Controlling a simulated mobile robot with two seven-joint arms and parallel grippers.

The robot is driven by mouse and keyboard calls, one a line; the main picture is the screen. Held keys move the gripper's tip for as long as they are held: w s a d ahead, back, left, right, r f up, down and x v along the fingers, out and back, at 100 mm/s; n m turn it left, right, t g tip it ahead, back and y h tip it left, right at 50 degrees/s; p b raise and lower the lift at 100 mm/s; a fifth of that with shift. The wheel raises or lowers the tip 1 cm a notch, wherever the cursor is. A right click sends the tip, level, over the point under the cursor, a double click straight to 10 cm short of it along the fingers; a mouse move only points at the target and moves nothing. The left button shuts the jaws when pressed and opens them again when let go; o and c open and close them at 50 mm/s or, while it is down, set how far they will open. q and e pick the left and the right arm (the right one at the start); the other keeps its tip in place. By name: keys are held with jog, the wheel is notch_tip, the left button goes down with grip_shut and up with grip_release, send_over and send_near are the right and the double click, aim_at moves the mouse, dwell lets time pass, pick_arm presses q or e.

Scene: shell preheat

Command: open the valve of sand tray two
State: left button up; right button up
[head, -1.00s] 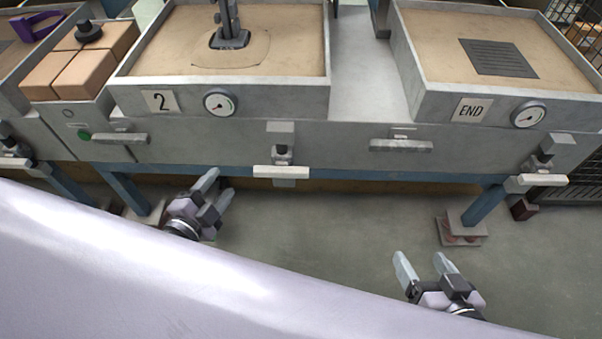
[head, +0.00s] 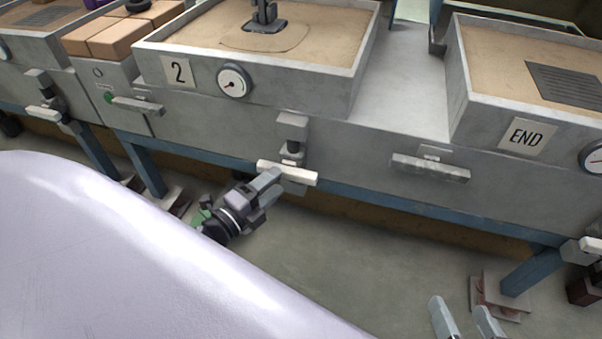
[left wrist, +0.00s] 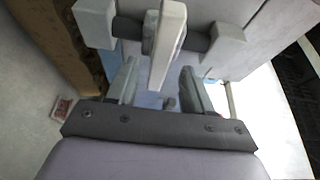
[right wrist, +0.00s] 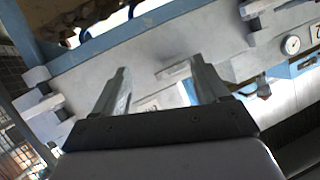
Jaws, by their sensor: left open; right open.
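Sand tray two (head: 205,85) carries a plate with the number 2 (head: 179,72) and a round gauge (head: 234,82). Below it, a valve with a pale bar handle (head: 300,175) sticks out from the grey front; the bar lies crosswise in the head view. My left gripper (head: 270,188) is open just below and in front of the handle. In the left wrist view the handle (left wrist: 168,35) stands between and beyond the open fingertips (left wrist: 160,75); whether they touch it I cannot tell. My right gripper (head: 460,318) is open and empty at the lower right, away from the valves.
A similar bar (head: 430,168) sits on the panel to the right, and another (head: 137,106) beside a green button to the left. The END tray (head: 480,100) stands at right, with another valve handle (head: 590,248) below it. A blue rail (head: 400,205) runs under the trays; open floor lies below.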

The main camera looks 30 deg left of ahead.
aim_at(292, 168)
pick_arm(q)
jog(key=shift+w+d+b, duration=0.2)
jog(key=shift+w+b, duration=0.05)
jog(key=shift+w, duration=0.9)
jog(key=shift+w+d+b, duration=0.15)
jog(key=shift+w+b, duration=0.05)
jog(key=shift+w, duration=0.95)
jog(key=shift+w+d+b, duration=0.2)
jog(key=shift+w+b, duration=0.05)
jog(key=shift+w, duration=0.9)
grip_shut()
